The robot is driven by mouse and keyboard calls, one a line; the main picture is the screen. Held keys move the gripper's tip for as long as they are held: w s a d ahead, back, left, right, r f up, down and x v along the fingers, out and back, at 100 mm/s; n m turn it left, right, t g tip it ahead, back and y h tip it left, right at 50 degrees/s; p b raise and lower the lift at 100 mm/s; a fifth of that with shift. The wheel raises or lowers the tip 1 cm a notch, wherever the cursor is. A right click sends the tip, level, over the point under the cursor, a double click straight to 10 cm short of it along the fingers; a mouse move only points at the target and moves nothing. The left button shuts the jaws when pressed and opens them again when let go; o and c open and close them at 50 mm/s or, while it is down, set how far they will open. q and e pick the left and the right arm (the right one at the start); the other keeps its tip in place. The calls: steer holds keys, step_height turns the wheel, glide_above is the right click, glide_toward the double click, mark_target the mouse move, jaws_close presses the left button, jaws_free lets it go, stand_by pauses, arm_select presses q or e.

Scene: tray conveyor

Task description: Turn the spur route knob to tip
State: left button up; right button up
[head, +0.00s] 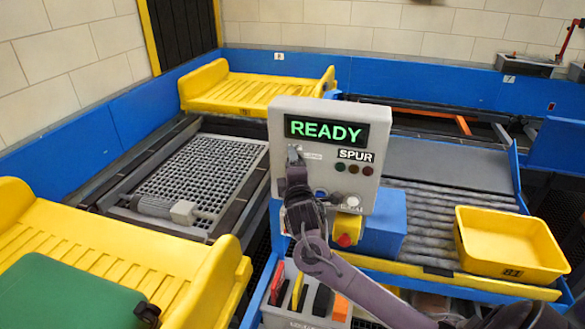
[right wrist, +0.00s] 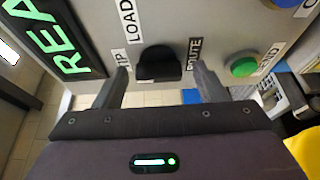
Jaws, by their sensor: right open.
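The control box (head: 330,118) is a grey panel with a green "READY" display and a "SPUR" label. In the right wrist view the black route knob (right wrist: 158,65) is on the panel face, by the labels "ROUTE", "LOAD" and one partly hidden label ending in "IP". My right gripper (right wrist: 162,78) is open, with one finger on each side of the knob and a visible gap to each. Which label the knob points to I cannot tell. In the head view my right gripper (head: 295,160) is in front of the panel's left part and hides the knob. My left gripper is out of view.
A green button (right wrist: 243,67) labelled "SEND" is close to the right finger in the wrist view. A red button on a yellow housing (head: 348,227) is below the panel. A yellow crate (head: 510,235) stands on rollers at right. Yellow chutes (head: 110,245) are at left.

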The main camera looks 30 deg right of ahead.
steer(key=shift+s, duration=0.1)
steer(key=b+v, duration=0.3)
steer(key=v, duration=0.4)
steer(key=shift+s+a, duration=0.15)
steer(key=shift+s, duration=0.1)
